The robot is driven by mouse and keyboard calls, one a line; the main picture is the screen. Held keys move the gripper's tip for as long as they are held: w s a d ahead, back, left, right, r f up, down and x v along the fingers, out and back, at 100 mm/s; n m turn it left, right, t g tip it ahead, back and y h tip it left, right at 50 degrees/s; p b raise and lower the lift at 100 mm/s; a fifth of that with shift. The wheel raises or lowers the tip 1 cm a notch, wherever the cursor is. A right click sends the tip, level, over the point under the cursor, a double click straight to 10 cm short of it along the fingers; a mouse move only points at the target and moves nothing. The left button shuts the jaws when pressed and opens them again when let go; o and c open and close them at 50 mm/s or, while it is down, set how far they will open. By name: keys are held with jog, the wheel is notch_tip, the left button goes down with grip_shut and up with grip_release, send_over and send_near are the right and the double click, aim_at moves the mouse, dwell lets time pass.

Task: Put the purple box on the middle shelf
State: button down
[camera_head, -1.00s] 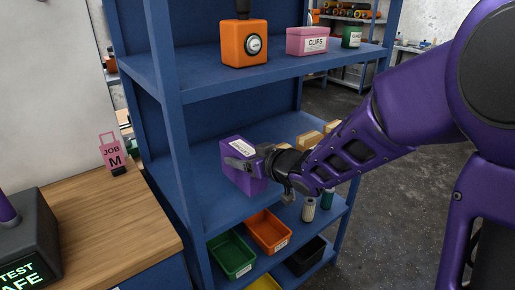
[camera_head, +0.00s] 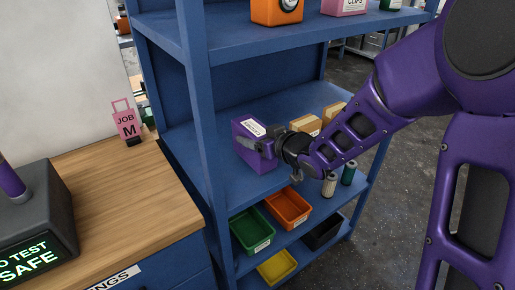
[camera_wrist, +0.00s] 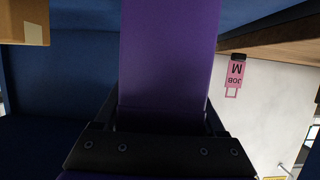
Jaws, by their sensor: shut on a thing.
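The purple box (camera_head: 252,147), with a white label on top, is at the middle shelf (camera_head: 195,150) of the blue rack, near its left front part. I cannot tell whether its underside touches the shelf. My gripper (camera_head: 268,148) is shut on the box from the right. In the wrist view the purple box (camera_wrist: 168,55) fills the space between the fingers (camera_wrist: 165,118), and its far end runs out of the picture.
Cardboard boxes (camera_head: 305,125) sit on the same shelf, right of the purple box. Green (camera_head: 252,230), orange (camera_head: 288,209) and yellow bins (camera_head: 277,267) are below. A blue post (camera_head: 197,100) stands left of the box. A wooden bench (camera_head: 120,205) is at left.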

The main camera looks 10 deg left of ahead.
jog(key=shift+f+b, duration=0.45)
jog(key=shift+f, duration=1.4)
jog(key=shift+f, duration=0.15)
grip_release()
jog(key=shift+r, duration=0.25)
jog(key=p+v, duration=0.2)
jog(key=v, duration=1)
